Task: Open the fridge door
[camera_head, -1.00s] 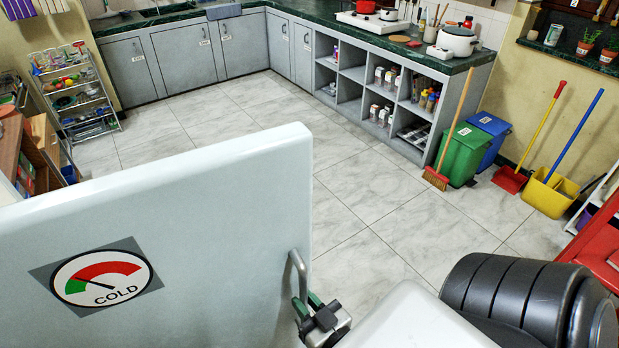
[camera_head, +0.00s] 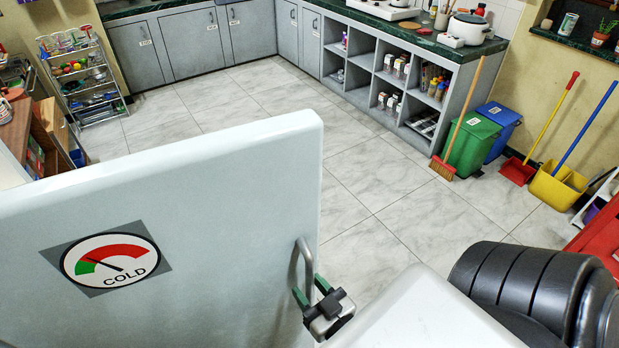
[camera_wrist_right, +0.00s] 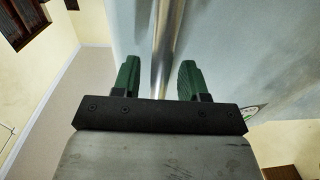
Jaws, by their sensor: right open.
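The fridge door (camera_head: 200,200) is a thick pale slab in the left half of the head view. It carries a "COLD" gauge sticker (camera_head: 108,260). A metal bar handle (camera_head: 306,262) is near its right edge. My right gripper (camera_head: 312,291) is at the handle's lower part, its green fingers apart. In the right wrist view the handle (camera_wrist_right: 164,50) runs between the open fingers of the gripper (camera_wrist_right: 157,80), with gaps visible on both sides. The fridge body does not show, so I cannot tell how far the door stands open. My left gripper is out of view.
Tiled floor (camera_head: 370,225) lies clear beyond the door. Grey cabinets (camera_head: 190,45) line the back. A broom (camera_head: 460,125), green bin (camera_head: 471,143), blue bin (camera_head: 502,122) and yellow bucket (camera_head: 556,188) stand at right. A wire rack (camera_head: 85,80) stands at left.

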